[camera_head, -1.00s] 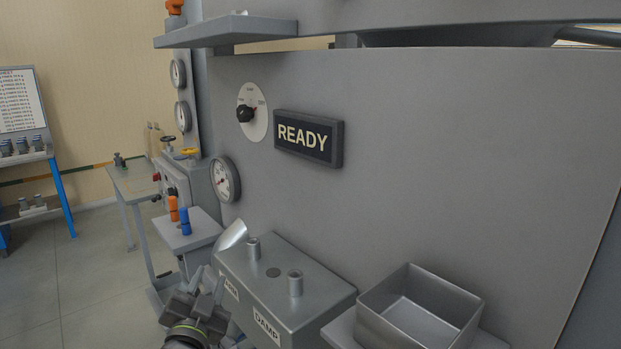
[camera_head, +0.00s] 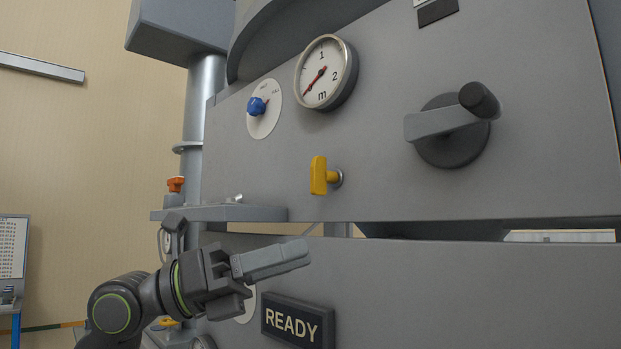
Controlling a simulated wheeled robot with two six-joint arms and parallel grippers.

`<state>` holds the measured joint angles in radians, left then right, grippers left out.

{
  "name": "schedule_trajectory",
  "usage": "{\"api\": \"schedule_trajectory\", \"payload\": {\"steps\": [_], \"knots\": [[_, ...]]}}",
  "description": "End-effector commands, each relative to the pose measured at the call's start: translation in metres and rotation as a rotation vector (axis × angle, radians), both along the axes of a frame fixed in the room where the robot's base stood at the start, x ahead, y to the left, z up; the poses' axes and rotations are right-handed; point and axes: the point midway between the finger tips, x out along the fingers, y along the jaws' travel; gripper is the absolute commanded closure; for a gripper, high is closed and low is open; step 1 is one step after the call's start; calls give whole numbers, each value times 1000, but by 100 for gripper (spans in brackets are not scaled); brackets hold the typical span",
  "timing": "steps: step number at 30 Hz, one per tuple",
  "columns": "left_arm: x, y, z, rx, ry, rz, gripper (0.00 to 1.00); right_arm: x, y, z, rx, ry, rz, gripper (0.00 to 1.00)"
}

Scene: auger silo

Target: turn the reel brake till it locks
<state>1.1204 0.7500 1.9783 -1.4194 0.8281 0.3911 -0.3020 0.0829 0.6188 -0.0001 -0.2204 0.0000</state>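No part carries a readable reel brake label. A yellow handle (camera_head: 319,175) on a short stub sticks out of the upper grey panel, below a round dial (camera_head: 326,73) marked in m. A grey crank arm with a dark knob sits on a dark round hub (camera_head: 452,146) to its right. My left gripper (camera_head: 308,250) is in front of the panels, below and left of the yellow handle and apart from it. Its fingers point right and overlap in this view, so any gap between them is hidden. Nothing shows held in it. My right gripper is out of view.
A blue knob (camera_head: 257,107) on a white disc sits left of the dial. A grey shelf (camera_head: 225,213) with an orange part (camera_head: 175,184) juts out at the left. A READY sign (camera_head: 297,322) is below my gripper. The space before the upper panel is clear.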

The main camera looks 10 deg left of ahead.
Motion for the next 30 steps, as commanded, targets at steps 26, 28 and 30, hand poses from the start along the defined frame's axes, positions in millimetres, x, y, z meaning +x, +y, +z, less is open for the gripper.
{"api": "schedule_trajectory", "payload": {"steps": [26, 28, 30], "knots": [[-6, 79, 126, 447, -96, 731, 67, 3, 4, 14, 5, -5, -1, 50], [5, 72, 126, 447, -95, 729, 67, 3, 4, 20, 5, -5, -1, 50], [17, 64, 126, 447, -95, 730, 67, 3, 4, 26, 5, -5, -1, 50]]}}
